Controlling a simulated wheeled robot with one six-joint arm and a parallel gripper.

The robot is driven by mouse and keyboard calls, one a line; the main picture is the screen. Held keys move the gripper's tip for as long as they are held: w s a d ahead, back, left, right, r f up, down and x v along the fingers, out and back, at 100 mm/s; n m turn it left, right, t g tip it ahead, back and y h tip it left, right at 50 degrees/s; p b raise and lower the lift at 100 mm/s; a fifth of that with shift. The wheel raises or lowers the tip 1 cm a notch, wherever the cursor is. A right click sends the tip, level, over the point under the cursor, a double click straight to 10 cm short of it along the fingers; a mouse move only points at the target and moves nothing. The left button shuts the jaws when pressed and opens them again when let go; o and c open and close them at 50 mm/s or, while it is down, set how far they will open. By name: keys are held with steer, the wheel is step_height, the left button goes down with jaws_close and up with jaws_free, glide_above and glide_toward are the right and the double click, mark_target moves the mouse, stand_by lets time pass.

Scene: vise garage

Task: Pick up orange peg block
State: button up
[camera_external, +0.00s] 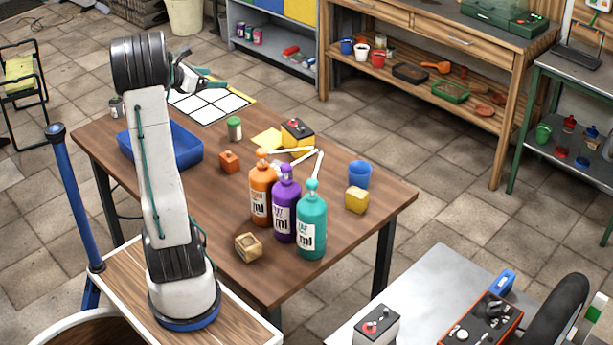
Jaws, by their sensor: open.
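A small orange block (229,162) sits on the brown wooden table (237,283), left of the bottles and near the blue tray. It looks like the orange peg block; any peg or hole on it is too small to make out. My gripper (217,84) is raised at the back left of the table, above the white grid sheet (210,106). It is open, with nothing seen between its fingers. It is apart from the orange block, which lies lower and nearer the camera.
A blue tray (186,151) stands left of the block. A green can (234,128) stands behind it. Orange (259,197), purple (284,212) and teal (311,231) bottles stand to its right. A tan block (248,247), yellow block (356,200) and blue cup (360,174) also lie around.

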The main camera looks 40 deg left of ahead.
glide_toward(234, 161)
steer(key=shift+n, duration=0.3)
steer(key=w+a+f, duration=0.1)
steer(key=w, duration=0.1)
steer(key=w+a+f, duration=0.1)
steer(key=f, duration=0.1)
steer(key=shift+w, duration=0.4)
steer(key=shift+w+f, duration=0.15)
steer(key=shift+f, duration=0.15)
steer(key=x, duration=0.7)
steer(key=shift+w+a, duration=0.25)
steer(key=shift+w, duration=0.05)
steer(key=c, duration=1.1)
